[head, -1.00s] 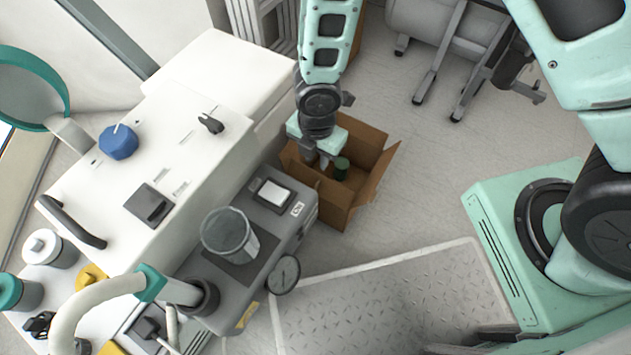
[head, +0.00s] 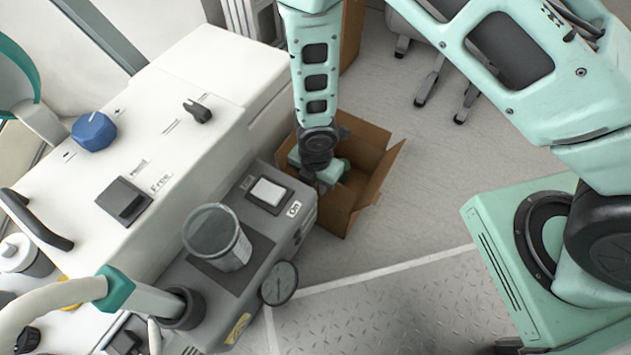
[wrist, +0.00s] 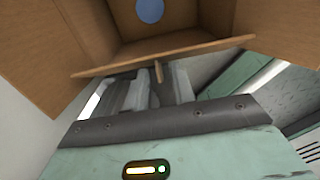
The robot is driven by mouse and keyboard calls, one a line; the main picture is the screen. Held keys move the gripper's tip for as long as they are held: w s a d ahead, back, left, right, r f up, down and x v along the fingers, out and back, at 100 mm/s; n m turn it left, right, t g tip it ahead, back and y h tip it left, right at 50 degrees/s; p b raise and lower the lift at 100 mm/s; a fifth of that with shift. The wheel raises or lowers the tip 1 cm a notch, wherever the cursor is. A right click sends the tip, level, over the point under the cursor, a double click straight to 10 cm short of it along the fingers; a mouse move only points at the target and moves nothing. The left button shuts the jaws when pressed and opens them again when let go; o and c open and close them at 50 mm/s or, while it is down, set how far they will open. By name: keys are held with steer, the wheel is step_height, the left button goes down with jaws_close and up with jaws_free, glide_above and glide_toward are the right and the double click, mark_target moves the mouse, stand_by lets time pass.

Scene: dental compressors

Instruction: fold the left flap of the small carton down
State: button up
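The small carton (head: 369,158) is an open brown box on the floor, its flaps standing outward. Its inside and a flap edge (wrist: 215,49) fill the top of the wrist view, with a round blue thing (wrist: 150,10) inside. My gripper (head: 323,186) is at the carton's left near side and hides much of that side, including the left flap. In the wrist view my gripper (wrist: 154,82) has its grey fingers right at the flap edge. Whether they touch it, and how far apart they are, is unclear.
A grey unit (head: 238,282) with a clear cup (head: 217,236) and a gauge (head: 278,283) stands close to the carton's left. A white cabinet (head: 180,95) is behind it. Floor (head: 430,190) right of the carton is clear.

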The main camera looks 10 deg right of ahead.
jaws_close()
